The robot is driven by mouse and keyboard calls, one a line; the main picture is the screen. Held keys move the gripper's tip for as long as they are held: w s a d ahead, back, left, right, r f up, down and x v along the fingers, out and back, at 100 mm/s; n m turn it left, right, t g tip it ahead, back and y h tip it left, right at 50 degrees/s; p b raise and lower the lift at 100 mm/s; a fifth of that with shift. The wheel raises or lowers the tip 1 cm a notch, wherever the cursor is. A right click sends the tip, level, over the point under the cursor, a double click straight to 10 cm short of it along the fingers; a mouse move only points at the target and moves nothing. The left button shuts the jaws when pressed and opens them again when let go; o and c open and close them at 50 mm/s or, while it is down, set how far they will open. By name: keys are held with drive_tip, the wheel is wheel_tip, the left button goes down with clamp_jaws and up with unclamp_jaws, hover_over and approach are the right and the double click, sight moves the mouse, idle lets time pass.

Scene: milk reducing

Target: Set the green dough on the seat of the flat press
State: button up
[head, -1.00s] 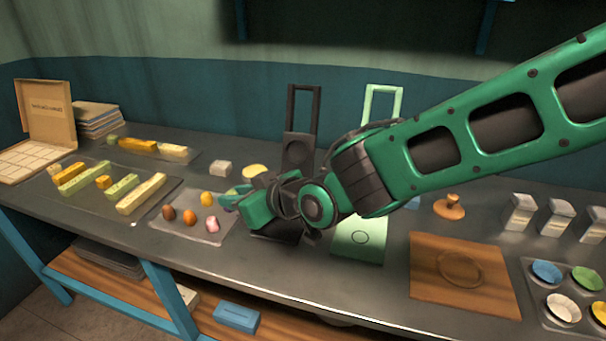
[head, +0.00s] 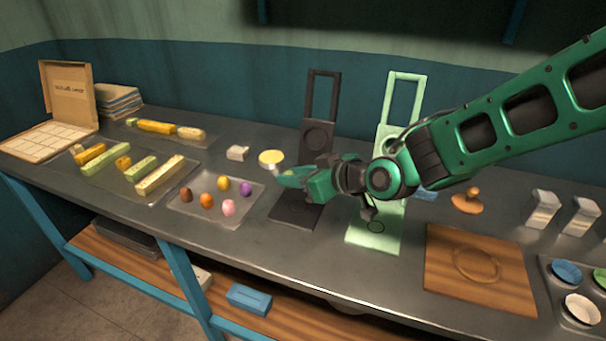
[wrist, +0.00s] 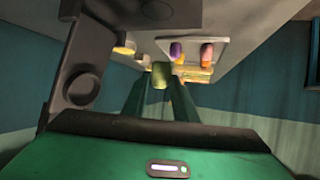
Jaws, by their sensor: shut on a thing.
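My gripper (head: 283,177) is shut on the green dough (wrist: 161,76), which shows between the two fingertips in the wrist view. In the head view the dough is hard to tell from my green fingers. My gripper is in the air between the dough tray and the black press. The black press has an upright hinged lid with a handle and a flat, bare seat (head: 297,214). A pale green press stands to its right; its bare seat (head: 372,236) has a ring mark, partly behind my wrist.
The grey tray (head: 180,207) holds several coloured dough balls. A yellow disc (head: 271,157) and a small pale block (head: 237,153) lie behind it. A wooden board (head: 440,280) lies at the right. The upright black lid (head: 318,137) stands near my gripper.

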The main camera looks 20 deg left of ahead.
sight(303, 210)
drive_tip(key=shift+w+d+f, duration=0.2)
drive_tip(key=shift+d+f, duration=0.1)
drive_tip(key=shift+f, duration=0.85)
drive_tip(key=shift+w+d+f, duration=0.25)
drive_tip(key=shift+f, duration=0.9)
drive_tip(key=shift+w+d+f, duration=0.2)
drive_tip(key=shift+d+f, duration=0.1)
drive_tip(key=shift+f, duration=0.85)
drive_tip(key=shift+s+f, duration=0.1)
drive_tip(key=shift+f, duration=0.2)
drive_tip(key=o, duration=1.1)
